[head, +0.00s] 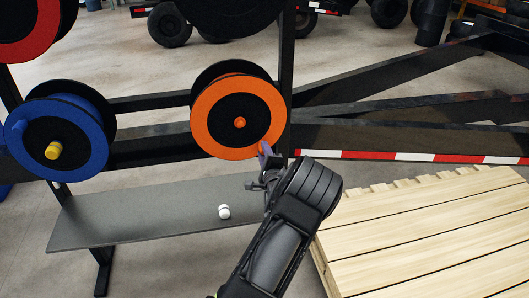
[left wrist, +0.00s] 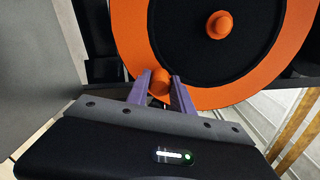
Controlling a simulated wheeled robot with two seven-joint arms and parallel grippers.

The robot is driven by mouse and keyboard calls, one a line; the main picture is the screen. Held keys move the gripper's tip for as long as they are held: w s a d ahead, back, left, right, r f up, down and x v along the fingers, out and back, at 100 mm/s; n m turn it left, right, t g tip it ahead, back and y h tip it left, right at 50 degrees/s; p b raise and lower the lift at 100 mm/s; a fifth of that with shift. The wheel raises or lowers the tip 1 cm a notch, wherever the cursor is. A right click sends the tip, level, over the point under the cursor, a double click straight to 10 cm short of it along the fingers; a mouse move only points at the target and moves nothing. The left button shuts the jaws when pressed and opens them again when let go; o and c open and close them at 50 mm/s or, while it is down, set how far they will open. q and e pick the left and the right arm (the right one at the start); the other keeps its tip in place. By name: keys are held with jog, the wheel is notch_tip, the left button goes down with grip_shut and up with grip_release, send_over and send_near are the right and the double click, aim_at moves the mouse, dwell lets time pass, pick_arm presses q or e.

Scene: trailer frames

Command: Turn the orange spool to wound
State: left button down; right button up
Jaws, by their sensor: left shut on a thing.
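The orange spool (head: 199,113) hangs on the black rack, with an orange flange, a black centre disc and an orange hub knob (head: 239,122). It also shows in the left wrist view (left wrist: 125,30). My left gripper (head: 264,155) is at the lower right of the spool's rim. In the left wrist view its purple fingers (left wrist: 160,88) are shut on the orange handle (left wrist: 159,80), a small knob near the flange's edge. In the head view the gripper hides this handle. My right gripper is not in view.
A grey shelf (head: 130,222) below holds a small white object (head: 224,212). A wooden pallet (head: 430,235) lies at right, before black beams.

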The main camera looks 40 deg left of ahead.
pick_arm(q)
jog(key=c, duration=1.1)
grip_release()
jog(key=shift+d, duration=0.1)
jog(key=b+v, duration=0.1)
jog(key=v, duration=0.6)
jog(key=shift+s+d, duration=0.25)
jog(key=shift+d, duration=0.05)
